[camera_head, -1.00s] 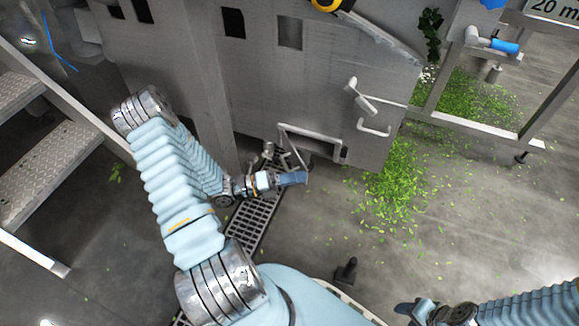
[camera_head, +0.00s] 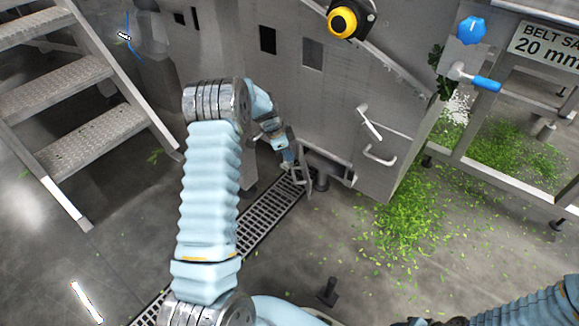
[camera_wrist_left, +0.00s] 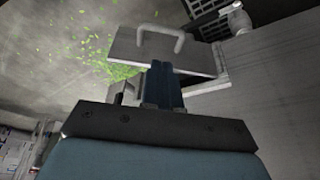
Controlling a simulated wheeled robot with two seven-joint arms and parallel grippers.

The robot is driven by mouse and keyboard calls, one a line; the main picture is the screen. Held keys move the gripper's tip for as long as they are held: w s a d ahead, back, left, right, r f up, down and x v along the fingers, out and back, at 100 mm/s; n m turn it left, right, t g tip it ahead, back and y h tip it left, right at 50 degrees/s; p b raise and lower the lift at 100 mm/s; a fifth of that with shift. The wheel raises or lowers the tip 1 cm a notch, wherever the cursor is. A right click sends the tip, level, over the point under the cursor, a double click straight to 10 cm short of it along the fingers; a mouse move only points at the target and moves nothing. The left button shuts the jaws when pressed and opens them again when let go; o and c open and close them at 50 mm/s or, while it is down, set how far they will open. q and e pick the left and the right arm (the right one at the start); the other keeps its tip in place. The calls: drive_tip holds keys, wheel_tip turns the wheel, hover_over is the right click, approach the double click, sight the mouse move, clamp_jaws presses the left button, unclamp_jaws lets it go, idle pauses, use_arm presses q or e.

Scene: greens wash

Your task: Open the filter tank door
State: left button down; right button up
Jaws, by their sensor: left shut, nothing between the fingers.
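The grey metal filter tank (camera_head: 335,100) stands in the middle of the head view. Its front carries a white lever handle (camera_head: 369,122) with a U-shaped handle (camera_head: 380,155) below it; I cannot trace the door's full outline. A pale frame (camera_head: 304,178) juts out low on the tank. My left gripper (camera_head: 288,163) is shut and empty beside this frame, low at the tank; contact is unclear. The left wrist view shows its closed blue fingers (camera_wrist_left: 163,86) in front of a grey panel with a U-shaped handle (camera_wrist_left: 148,36). My right gripper (camera_head: 428,322) is mostly cut off at the bottom.
Metal steps (camera_head: 85,85) stand at the left. A floor drain grate (camera_head: 270,218) runs towards the tank. Green leaves (camera_head: 405,220) lie scattered right of the tank. A frame with a blue-handled valve (camera_head: 487,83) stands at the right. A dark post (camera_head: 328,291) rises near the bottom.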

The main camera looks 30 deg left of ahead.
use_arm(q)
drive_tip(key=x, duration=0.9)
drive_tip(key=shift+f+b, duration=0.2)
drive_tip(key=shift+b, duration=0.25)
use_arm(e)
drive_tip(key=shift+f, duration=0.5)
drive_tip(key=shift+f, duration=0.1)
